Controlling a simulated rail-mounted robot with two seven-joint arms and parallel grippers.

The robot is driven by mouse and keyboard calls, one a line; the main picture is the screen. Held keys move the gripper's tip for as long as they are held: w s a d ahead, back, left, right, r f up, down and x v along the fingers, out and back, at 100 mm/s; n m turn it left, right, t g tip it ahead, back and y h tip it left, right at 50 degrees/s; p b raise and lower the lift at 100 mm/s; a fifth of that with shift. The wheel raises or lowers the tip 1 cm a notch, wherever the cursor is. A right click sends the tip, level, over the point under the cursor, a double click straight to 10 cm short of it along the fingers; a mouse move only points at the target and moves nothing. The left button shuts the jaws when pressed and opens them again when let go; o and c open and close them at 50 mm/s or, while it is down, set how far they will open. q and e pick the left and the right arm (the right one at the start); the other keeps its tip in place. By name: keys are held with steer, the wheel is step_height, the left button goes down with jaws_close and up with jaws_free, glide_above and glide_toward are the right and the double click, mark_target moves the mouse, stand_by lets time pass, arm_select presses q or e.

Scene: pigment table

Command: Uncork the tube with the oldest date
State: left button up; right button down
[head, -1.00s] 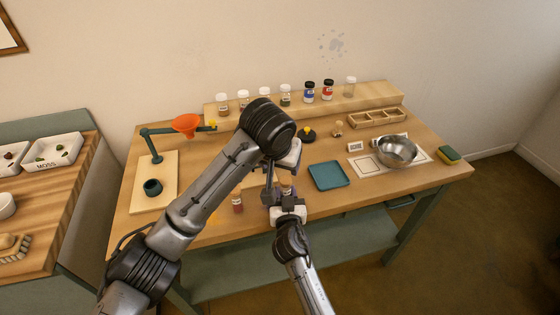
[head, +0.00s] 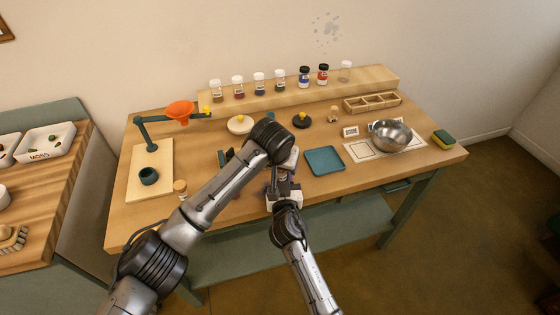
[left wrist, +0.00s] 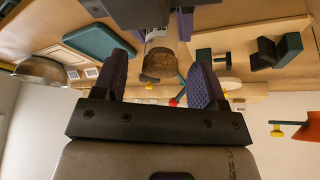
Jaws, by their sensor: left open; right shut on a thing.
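A tube (left wrist: 155,42) with a brown cork (left wrist: 160,66) shows in the left wrist view. My right gripper (head: 283,187) is shut on the tube, its dark body at the top of that view. My left gripper (left wrist: 161,78) is open, with a purple pad on either side of the cork and gaps visible between. In the head view both grippers meet near the table's front edge and mostly hide this tube. Another cork-topped tube (head: 180,187) stands at the left, partly behind my left arm. No date is readable.
Several capped jars (head: 259,82) stand on the back shelf. A teal tray (head: 324,160), a metal bowl (head: 391,136) and a wooden compartment box (head: 371,103) are to the right.

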arm_select(q)
steer(key=shift+c, duration=0.4)
steer(key=c, duration=1)
steer(key=shift+r, duration=0.4)
arm_select(e)
steer(key=shift+d+f, duration=0.1)
steer(key=shift+f, duration=0.1)
arm_select(q)
steer(key=shift+r, duration=0.5)
steer(key=shift+c, duration=0.3)
arm_select(e)
steer(key=shift+f, duration=0.15)
arm_select(q)
steer(key=shift+w+r, duration=0.1)
steer(key=shift+r, duration=0.1)
steer(key=shift+r, duration=0.1)
steer(key=shift+c, duration=0.2)
arm_select(e)
steer(key=shift+r, duration=0.2)
arm_select(q)
steer(key=shift+r, duration=1.95)
arm_select(e)
steer(key=c, duration=0.7)
jaws_free()
steer(key=shift+r, duration=0.15)
